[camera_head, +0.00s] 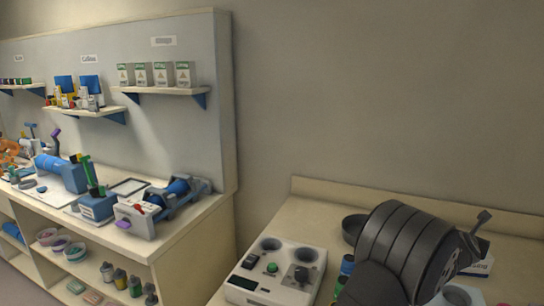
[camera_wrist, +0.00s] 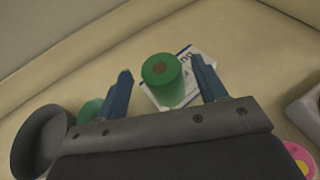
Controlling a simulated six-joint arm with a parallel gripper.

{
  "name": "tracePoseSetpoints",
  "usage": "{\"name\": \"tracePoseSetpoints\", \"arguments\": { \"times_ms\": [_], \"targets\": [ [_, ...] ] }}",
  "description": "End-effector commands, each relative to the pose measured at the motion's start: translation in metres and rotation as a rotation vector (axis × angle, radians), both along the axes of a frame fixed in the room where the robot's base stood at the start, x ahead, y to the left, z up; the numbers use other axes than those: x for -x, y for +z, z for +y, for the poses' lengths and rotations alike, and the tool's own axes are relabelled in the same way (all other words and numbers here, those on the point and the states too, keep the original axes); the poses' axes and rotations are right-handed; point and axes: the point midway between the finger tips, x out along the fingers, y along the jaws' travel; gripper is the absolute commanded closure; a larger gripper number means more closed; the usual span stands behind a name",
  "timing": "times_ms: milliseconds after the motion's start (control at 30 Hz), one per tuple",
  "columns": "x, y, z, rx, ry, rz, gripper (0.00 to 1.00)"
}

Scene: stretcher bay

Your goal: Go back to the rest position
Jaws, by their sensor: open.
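My gripper (camera_wrist: 160,92) shows in the wrist view with its two blue fingers spread apart. A green cylinder (camera_wrist: 163,80) with a brown spot on its top appears between the fingers, and I see a gap on each side of it. Whether the cylinder is at finger height or below I cannot tell. In the head view my dark arm covers the right part of the counter, and the fingertips are hidden there.
A white printed box (camera_wrist: 198,74) lies behind the cylinder. A dark round dish (camera_wrist: 38,140) is at the left. A white device (camera_head: 275,272) with two round wells stands on the counter. A workbench with shelves (camera_head: 160,90) is at the left. The wall bounds the counter's back.

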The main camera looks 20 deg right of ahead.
Motion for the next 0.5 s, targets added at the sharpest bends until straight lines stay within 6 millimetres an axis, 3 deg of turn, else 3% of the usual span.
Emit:
{"name": "tracePoseSetpoints", "arguments": {
  "times_ms": [500],
  "targets": [
    [0.029,0.03,0.071,0.002,-0.001,0.0,0.35]
  ]
}}
